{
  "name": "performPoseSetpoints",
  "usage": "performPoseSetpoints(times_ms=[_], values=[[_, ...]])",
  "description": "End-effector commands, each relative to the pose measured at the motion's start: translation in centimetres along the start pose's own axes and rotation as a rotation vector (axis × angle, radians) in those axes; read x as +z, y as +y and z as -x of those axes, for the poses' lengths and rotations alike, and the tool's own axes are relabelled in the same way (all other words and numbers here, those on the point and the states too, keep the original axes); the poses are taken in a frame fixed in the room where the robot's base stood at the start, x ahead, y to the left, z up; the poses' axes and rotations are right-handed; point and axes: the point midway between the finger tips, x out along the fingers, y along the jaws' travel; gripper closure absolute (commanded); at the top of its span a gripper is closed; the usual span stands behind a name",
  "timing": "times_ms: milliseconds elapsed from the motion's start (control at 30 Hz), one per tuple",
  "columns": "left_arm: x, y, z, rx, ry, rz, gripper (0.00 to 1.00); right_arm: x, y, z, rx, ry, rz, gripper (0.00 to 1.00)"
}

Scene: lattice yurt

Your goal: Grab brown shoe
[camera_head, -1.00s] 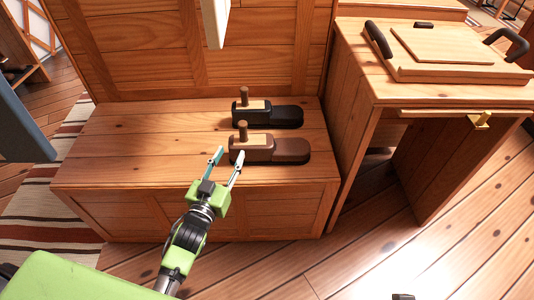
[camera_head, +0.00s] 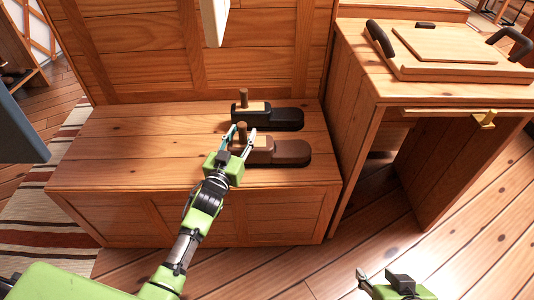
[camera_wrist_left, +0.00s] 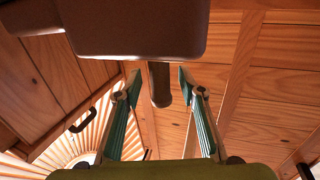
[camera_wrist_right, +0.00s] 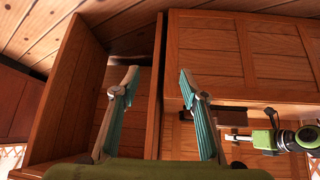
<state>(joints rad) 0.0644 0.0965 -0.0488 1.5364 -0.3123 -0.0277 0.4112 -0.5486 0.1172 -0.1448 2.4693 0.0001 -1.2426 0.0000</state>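The brown shoe (camera_head: 287,152) lies on the wooden bench, its toe to the right and a brown upright peg (camera_head: 241,130) at its left end. A black shoe (camera_head: 282,117) of the same form lies just behind it. My left gripper (camera_head: 241,133) is open at the peg end of the brown shoe. In the left wrist view the peg (camera_wrist_left: 160,85) stands between the spread fingers with gaps at both sides, and the shoe's dark body (camera_wrist_left: 135,30) fills the top. My right gripper (camera_head: 378,278) is low at the right; the right wrist view shows it open and empty.
The wooden bench (camera_head: 130,145) has free room left of the shoes. A wooden cabinet (camera_head: 345,130) stands close to its right, with a handled tray (camera_head: 440,75) on top. A striped rug (camera_head: 45,215) lies on the floor at the left.

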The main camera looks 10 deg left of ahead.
Motion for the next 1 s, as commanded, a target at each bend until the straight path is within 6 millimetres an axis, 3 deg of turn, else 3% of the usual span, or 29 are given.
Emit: performPoseSetpoints(times_ms=[167, 400, 567, 1000], values=[[0.1, 0.0, -0.9, 0.0, -0.001, 0.0, 0.63, -1.6, -0.2, -0.3, -0.004, 0.066, 0.001, 0.6], [0.0, 0.0, -1.0, 0.0, 0.0, 0.0, 0.63, -1.7, -0.2, -0.2, -0.004, 0.071, 0.002, 0.6], [0.0, 0.0, -1.0, 0.0, 0.0, 0.0, 1.0, -1.7, -0.2, -0.2, -0.004, 0.07, 0.002, 0.6], [-0.4, 0.0, -1.0, 0.001, 0.005, 0.002, 1.0, -1.7, -0.2, -0.2, -0.004, 0.067, 0.002, 0.6]])
